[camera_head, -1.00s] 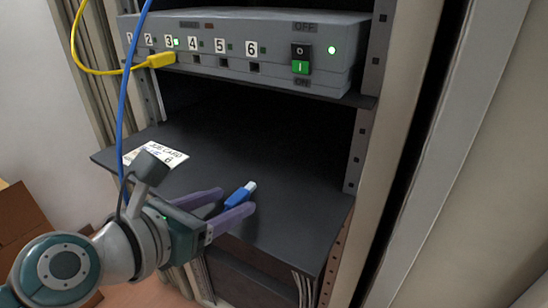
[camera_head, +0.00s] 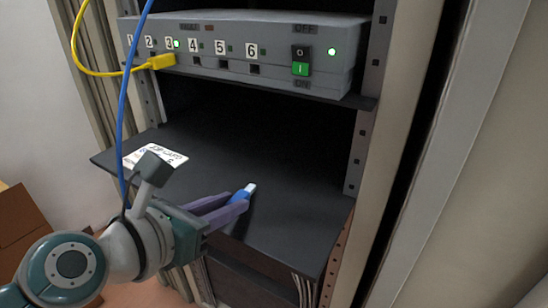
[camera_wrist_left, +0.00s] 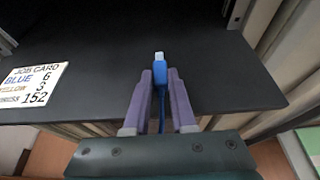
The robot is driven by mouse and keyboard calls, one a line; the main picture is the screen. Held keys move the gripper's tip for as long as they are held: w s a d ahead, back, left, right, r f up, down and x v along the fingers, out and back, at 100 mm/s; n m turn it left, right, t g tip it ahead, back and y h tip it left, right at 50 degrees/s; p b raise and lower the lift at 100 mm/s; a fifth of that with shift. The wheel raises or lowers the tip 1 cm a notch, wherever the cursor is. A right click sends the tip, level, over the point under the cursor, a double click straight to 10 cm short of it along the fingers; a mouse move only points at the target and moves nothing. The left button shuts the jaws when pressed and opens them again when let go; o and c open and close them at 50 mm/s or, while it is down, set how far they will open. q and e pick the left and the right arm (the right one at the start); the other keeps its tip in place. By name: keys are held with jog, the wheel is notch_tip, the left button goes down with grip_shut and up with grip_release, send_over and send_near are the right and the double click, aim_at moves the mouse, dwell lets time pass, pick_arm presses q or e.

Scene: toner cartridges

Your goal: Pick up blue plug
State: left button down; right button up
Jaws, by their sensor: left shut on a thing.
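The blue plug (camera_head: 243,193) is at the black shelf, with its pale tip pointing away from my left gripper. My left gripper (camera_head: 236,203) has its purple fingers closed on the plug's sides. In the left wrist view, the plug (camera_wrist_left: 160,72) sits between the two fingertips (camera_wrist_left: 161,80), and its blue cable runs back between the fingers. I cannot tell whether the plug still touches the shelf. My right gripper is not in view.
The black shelf (camera_head: 270,215) is otherwise clear except for a job card (camera_head: 165,157) at its left. Above is a grey switch box (camera_head: 230,40) with numbered ports and a yellow plug (camera_head: 161,61). A blue cable (camera_head: 121,100) hangs at the left.

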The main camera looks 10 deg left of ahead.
aim_at(233, 197)
pick_arm(q)
notch_tip(233, 197, up, 20)
jog(key=p, duration=1.1)
jog(key=s+a+p, duration=0.3)
jog(key=s+p, duration=0.3)
jog(key=p, duration=0.3)
jog(key=r+b+x, duration=0.1)
jog(key=b+x, duration=0.2)
jog(key=x, duration=0.4)
jog(key=shift+w+d+b, duration=0.3)
jog(key=shift+w+b, duration=0.05)
jog(key=shift+w, duration=0.05)
jog(key=shift+p, duration=0.4)
jog(key=shift+w+d, duration=0.25)
jog(key=shift+w, duration=0.5)
dwell(1.2)
